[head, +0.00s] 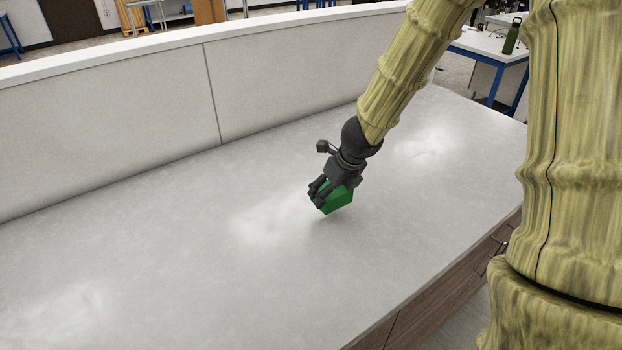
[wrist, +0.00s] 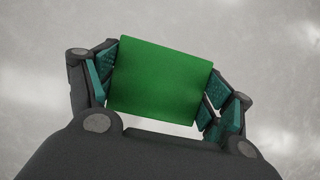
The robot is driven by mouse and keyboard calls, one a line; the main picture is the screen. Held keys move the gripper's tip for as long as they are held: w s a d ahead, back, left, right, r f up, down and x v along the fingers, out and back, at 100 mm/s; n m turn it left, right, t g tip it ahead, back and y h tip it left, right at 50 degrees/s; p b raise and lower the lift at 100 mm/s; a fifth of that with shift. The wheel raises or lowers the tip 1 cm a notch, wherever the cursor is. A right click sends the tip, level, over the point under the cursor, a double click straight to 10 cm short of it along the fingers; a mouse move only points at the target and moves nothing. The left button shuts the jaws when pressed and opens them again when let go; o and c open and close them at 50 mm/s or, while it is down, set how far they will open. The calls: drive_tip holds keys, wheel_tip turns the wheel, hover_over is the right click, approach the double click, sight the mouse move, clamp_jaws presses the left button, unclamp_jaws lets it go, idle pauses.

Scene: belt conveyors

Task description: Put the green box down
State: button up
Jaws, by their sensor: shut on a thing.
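The green box (head: 338,200) is held in my gripper (head: 320,192) over the grey counter (head: 200,260) in the head view. My gripper is shut on it, with a finger on either side. In the wrist view the green box (wrist: 160,80) fills the space between the teal-padded fingers of my gripper (wrist: 160,90) and looks slightly tilted. A soft shadow lies on the counter just below the box. The box looks low over the counter; I cannot tell for sure whether it touches.
The counter around the box is bare, with wide free room to the left. A pale wall panel (head: 110,105) runs along its back edge. Wooden drawers (head: 440,285) lie under the front right edge. A green bottle (head: 512,36) stands on a far table.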

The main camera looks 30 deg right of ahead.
drive_tip(key=shift+w+a+f+p, duration=0.15)
drive_tip(key=shift+w+p, duration=0.85)
drive_tip(key=shift+w, duration=0.7)
drive_tip(key=shift+w+a+f+p, duration=0.15)
drive_tip(key=shift+w+p, duration=0.8)
drive_tip(key=shift+w, duration=0.7)
drive_tip(key=shift+w+a+f+p, duration=0.15)
drive_tip(key=shift+w+p, duration=0.85)
drive_tip(key=shift+w, duration=0.7)
wheel_tip(320, 180, down, 4)
drive_tip(key=b, duration=0.3)
drive_tip(key=shift+r, duration=0.2)
drive_tip(key=shift+f+b, duration=0.15)
drive_tip(key=shift+b, duration=0.15)
drive_tip(key=o, duration=1.1)
drive_tip(key=shift+o, duration=0.2)
